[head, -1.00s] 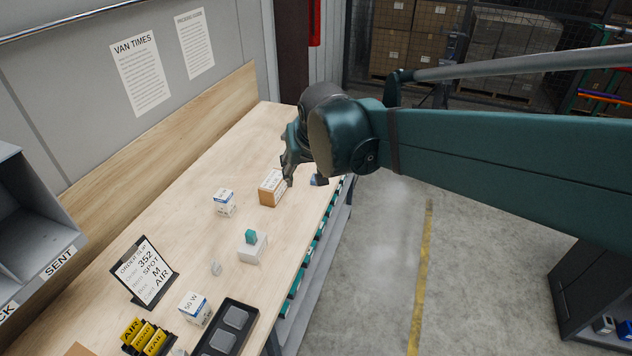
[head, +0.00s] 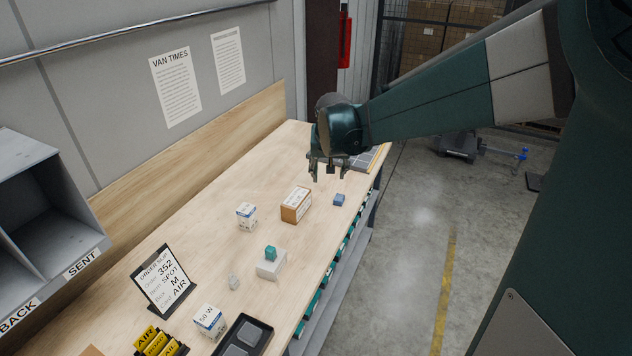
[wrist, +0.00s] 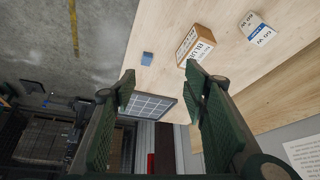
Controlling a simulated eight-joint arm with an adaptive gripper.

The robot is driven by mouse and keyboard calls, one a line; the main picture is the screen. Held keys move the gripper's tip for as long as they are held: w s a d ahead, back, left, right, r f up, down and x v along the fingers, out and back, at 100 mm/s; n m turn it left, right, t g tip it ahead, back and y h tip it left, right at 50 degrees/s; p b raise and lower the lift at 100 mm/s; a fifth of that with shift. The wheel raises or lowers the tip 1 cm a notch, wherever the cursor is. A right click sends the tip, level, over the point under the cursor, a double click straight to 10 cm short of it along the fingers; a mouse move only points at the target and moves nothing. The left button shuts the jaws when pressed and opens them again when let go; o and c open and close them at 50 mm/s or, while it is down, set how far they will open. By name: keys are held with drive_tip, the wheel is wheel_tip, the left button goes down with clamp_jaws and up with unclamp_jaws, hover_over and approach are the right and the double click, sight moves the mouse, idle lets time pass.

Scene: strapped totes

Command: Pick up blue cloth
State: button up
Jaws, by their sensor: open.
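A small folded blue cloth (head: 339,200) lies on the bench top near its right edge, just right of a brown and white box. In the wrist view the blue cloth (wrist: 147,58) lies beyond my fingertips, near the bench edge. My gripper (head: 328,176) is above the bench, farther back than the cloth and slightly left of it in the head view. Its green fingers (wrist: 160,82) are spread wide in the wrist view with nothing between them but a grey gridded panel in the background.
The brown box (head: 296,204) stands close beside the cloth. The gridded panel (wrist: 148,105) lies at the bench's far end.

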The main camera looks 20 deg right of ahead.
drive_tip(key=w+d+f+m, duration=0.2)
drive_tip(key=w+d+f, duration=0.4)
drive_tip(key=w+f, duration=0.4)
drive_tip(key=m+g+h+b, duration=0.1)
drive_tip(key=b, duration=0.1)
approach(339, 197)
drive_tip(key=shift+w+d+f+g, duration=0.15)
drive_tip(key=shift+w+f+g, duration=0.2)
drive_tip(key=shift+f, duration=0.1)
drive_tip(key=shift+x, duration=1.2)
drive_tip(key=shift+f+p, duration=0.1)
drive_tip(key=shift+p, duration=0.2)
drive_tip(key=shift+x, duration=2.55)
drive_tip(key=shift+w, duration=0.1)
